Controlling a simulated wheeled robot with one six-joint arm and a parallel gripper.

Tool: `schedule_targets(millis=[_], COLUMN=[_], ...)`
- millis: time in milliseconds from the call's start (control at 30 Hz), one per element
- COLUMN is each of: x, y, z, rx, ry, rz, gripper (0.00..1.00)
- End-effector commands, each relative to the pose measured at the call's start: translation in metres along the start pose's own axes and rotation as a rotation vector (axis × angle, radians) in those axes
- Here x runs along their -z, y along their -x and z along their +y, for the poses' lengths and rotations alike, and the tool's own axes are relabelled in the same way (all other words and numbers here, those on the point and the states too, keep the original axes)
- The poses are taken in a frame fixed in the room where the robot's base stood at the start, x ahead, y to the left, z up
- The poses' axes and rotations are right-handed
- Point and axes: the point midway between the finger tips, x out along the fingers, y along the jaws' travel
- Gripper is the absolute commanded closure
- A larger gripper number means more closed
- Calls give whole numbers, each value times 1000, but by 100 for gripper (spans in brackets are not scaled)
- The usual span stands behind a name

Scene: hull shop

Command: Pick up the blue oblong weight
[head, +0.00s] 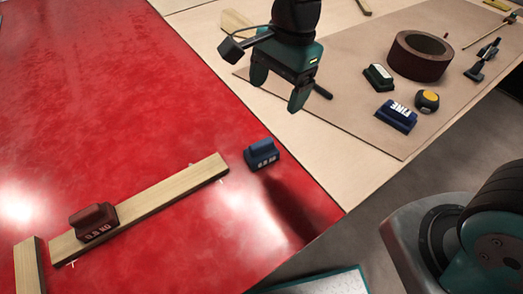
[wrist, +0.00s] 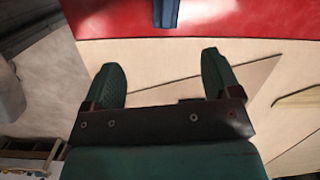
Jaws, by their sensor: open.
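The blue oblong weight (head: 262,154) sits on the glossy red surface (head: 110,90), just right of the end of a wooden strip, with pale lettering on its side. In the wrist view part of the blue weight (wrist: 166,13) shows at the top edge, on the red surface and ahead of the fingertips; the rest of it is cut off. My gripper (head: 277,92) hangs above the pale bench, above and beyond the weight in the head view. Its two green fingers (wrist: 160,72) are apart with nothing between them.
A dark red weight (head: 94,222) rests on the wooden strip (head: 150,207). On the brown mat (head: 350,115) are a blue block marked FINE (head: 397,116), a green block (head: 378,77), a brown ring (head: 420,56) and a yellow-topped tool (head: 427,101). The red surface around the blue weight's right side is clear.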

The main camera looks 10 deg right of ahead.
Motion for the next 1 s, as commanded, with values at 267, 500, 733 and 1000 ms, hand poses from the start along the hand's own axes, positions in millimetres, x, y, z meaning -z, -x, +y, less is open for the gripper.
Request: schedule_targets(millis=[267,500,733,1000], x=[8,10,12,12], y=[-30,-83,-127,-148], z=[-17,-14,-13,-13], rx=[-21,-24,-21,-19], ry=[-258,-260,-260,-259], rz=[27,28,27,27], gripper=[17,17,17,17])
